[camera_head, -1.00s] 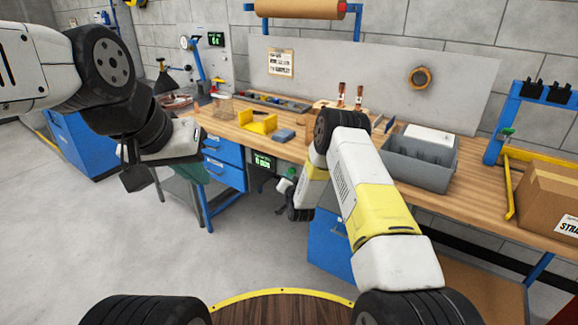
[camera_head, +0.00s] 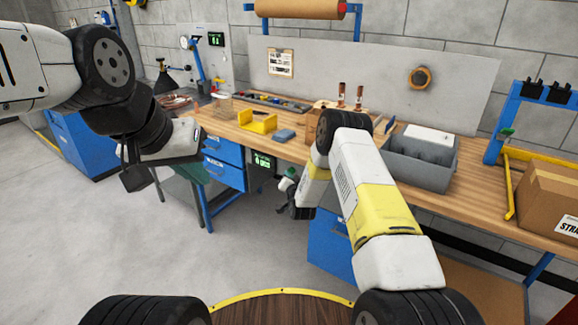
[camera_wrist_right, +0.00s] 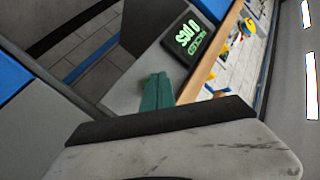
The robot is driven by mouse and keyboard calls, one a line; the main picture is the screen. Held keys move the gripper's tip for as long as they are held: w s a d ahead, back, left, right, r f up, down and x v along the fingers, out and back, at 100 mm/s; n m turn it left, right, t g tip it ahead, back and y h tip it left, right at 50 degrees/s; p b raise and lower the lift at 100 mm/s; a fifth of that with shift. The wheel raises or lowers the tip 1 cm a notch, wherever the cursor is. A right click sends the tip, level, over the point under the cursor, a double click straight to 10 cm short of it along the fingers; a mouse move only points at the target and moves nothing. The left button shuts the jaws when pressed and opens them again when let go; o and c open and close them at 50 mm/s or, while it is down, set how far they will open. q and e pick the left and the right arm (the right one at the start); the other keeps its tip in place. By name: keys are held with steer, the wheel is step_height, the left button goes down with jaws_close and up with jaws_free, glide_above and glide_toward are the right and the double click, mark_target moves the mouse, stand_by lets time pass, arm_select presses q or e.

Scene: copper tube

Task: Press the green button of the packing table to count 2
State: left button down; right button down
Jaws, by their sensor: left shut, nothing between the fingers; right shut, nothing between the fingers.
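The packing table (camera_head: 470,196) has a wooden top and a dark counter display (camera_head: 263,161) below its front edge. The display also shows in the right wrist view (camera_wrist_right: 187,40), with green characters that seem to start with 0. My right gripper (camera_head: 282,184) is just below and right of the display in the head view. Its green fingers (camera_wrist_right: 157,88) are shut and empty, pointing at the grey panel beside the display. I cannot make out the green button; the fingers may hide it. My left gripper (camera_head: 190,170) is shut and empty, left of the table's blue drawers.
A grey bin (camera_head: 420,165) and a cardboard box (camera_head: 545,200) stand on the right of the table. A yellow holder (camera_head: 258,122) is farther left. Blue drawers (camera_head: 224,172) hang below the tabletop. The grey floor in front is clear.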

steer(key=shift+w+d, duration=0.35)
steer(key=shift+w, duration=0.1)
stand_by(0.7)
stand_by(0.4)
steer(key=shift+s+a, duration=0.55)
steer(key=shift+s, duration=0.25)
steer(key=shift+s+a, duration=0.75)
steer(key=shift+s, duration=0.25)
steer(key=shift+s+a, duration=0.75)
steer(key=shift+s, duration=0.25)
steer(key=shift+s, duration=0.1)
stand_by(0.9)
steer(key=s+a, duration=0.2)
steer(key=s, duration=0.1)
steer(key=shift+a, duration=0.15)
